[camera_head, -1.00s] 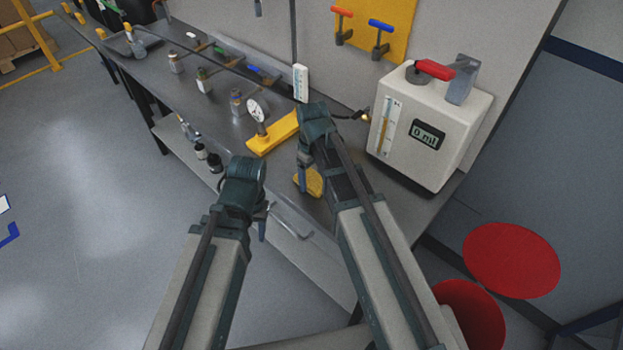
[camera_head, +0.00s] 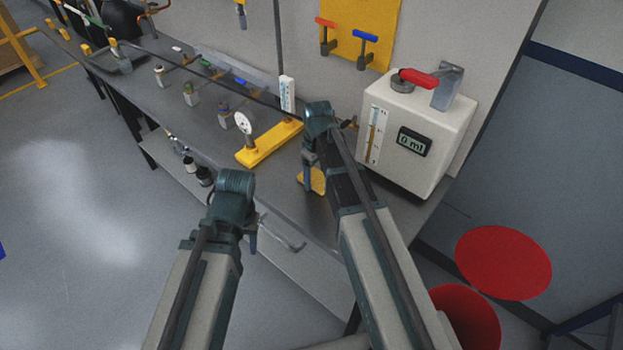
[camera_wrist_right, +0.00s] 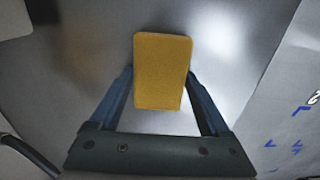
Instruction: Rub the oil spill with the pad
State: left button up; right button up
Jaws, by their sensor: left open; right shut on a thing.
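The yellow pad (camera_head: 317,182) is in my right gripper (camera_head: 312,178), low over the front part of the grey bench top. In the right wrist view the pad (camera_wrist_right: 162,72) stands between the two blue fingers (camera_wrist_right: 162,95), which are shut on it. Whether it touches the bench is unclear. A faint brownish smudge (camera_wrist_right: 75,62) on the grey surface lies left of the pad in the right wrist view; it may be the oil spill, which I cannot make out in the head view. My left gripper (camera_head: 254,230) is open and empty, in front of the bench edge.
The bench (camera_head: 200,130) carries a dial gauge (camera_head: 243,124) on a yellow base (camera_head: 268,143) left of my right gripper. A white canister (camera_head: 415,135) reading 0 ml stands to its right. Red round bins (camera_head: 503,262) stand on the floor at right.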

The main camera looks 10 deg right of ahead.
jog(key=shift+w+d, duration=0.35)
jog(key=shift+d, duration=0.1)
jog(key=shift+w+d, duration=0.6)
jog(key=shift+d, duration=0.25)
jog(key=shift+w+d, duration=0.6)
jog(key=shift+d, duration=0.2)
jog(key=shift+f, duration=0.15)
jog(key=shift+s, duration=0.1)
jog(key=shift+a, duration=0.15)
jog(key=shift+s+a, duration=0.6)
jog(key=shift+a, duration=0.2)
jog(key=shift+s+a, duration=0.55)
jog(key=shift+a, duration=0.2)
